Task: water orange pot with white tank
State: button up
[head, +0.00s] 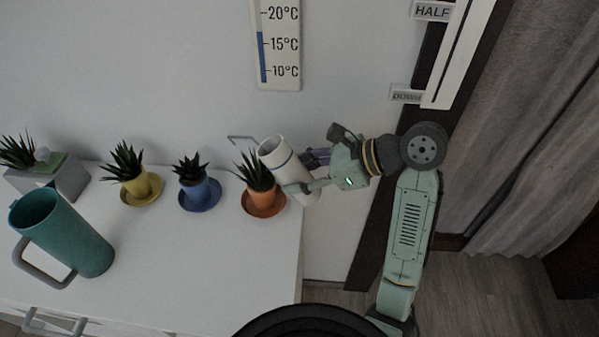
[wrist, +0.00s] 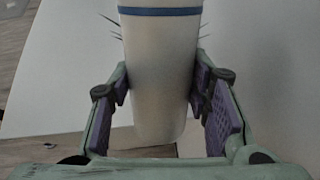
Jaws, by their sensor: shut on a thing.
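The white tank (head: 290,168) is a tall white cylinder with a blue band near its top and a thin grey spout. My gripper (head: 309,173) is shut on its body; the purple finger pads press both sides in the wrist view (wrist: 163,100). The tank is tilted to the left in the head view, its spout reaching over the plant side. The orange pot (head: 262,198) with a spiky green plant stands on an orange saucer (head: 277,211) just left of the tank. In the wrist view, only plant tips show behind the tank. Any water is not visible.
A blue pot (head: 198,191) and a yellow pot (head: 136,186) stand left on the white desk (head: 235,262). A teal jug (head: 78,240) stands front left. A grey block planter (head: 58,180) is far left. The desk's right edge lies near the orange pot.

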jog(key=shift+d+f+h, duration=0.3)
jog(key=shift+f+h, duration=0.2)
jog(key=shift+h, duration=0.1)
jog(key=shift+d+f+h, duration=0.25)
jog(key=shift+f+h, duration=0.25)
jog(key=shift+h, duration=0.1)
dwell(1.7)
jog(key=shift+s+d+r+g+h, duration=0.15)
jog(key=shift+g+h, duration=0.15)
jog(key=shift+h, duration=0.4)
dwell(0.6)
jog(key=shift+d+r+h, duration=0.15)
jog(key=shift+r+h, duration=1.15)
jog(key=shift+h, duration=0.3)
dwell(2.2)
